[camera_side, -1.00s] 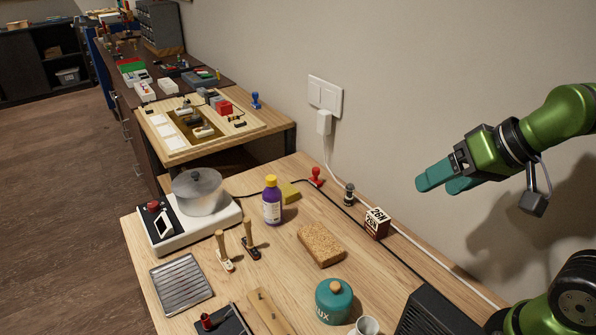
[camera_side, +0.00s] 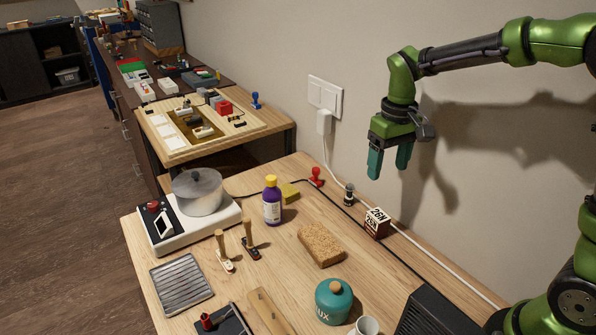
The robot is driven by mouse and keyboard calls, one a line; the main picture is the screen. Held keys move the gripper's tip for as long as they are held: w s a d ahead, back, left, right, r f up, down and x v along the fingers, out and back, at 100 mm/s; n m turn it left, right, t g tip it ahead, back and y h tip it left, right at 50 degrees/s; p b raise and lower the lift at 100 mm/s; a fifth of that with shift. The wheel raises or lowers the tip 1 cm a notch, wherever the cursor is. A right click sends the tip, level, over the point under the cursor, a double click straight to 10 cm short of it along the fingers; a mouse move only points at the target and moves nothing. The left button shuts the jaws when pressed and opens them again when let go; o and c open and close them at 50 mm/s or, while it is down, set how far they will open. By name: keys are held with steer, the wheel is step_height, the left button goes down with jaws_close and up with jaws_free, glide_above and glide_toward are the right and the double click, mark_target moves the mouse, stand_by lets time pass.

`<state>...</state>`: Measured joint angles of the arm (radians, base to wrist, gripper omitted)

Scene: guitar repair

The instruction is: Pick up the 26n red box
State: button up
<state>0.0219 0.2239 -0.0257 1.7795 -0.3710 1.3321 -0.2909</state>
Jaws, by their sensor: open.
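The 26N box (camera_side: 377,223) is a small dark red-brown block with a white top and "26N" lettering. It sits on the wooden table near the wall, right of the cork-like block. My gripper (camera_side: 389,174) is above the box, pointing down, with its two teal fingers apart and nothing between them. There is a clear gap between the fingertips and the box.
A white cable (camera_side: 430,257) and a dark cable run past the box. A cork-like block (camera_side: 321,244), a teal jar (camera_side: 333,301), a small dark bottle (camera_side: 349,194), a red stamp (camera_side: 316,176) and a purple bottle (camera_side: 272,203) stand nearby. A black case (camera_side: 440,315) is in front.

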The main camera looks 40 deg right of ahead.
mark_target(378, 215)
step_height(378, 215, down, 11)
steer(key=shift+s+r, duration=0.15)
steer(key=shift+f, duration=3.05)
steer(key=c, duration=1.1)
steer(key=shift+c, duration=0.2)
steer(key=shift+w+r, duration=0.15)
steer(key=shift+w, duration=0.05)
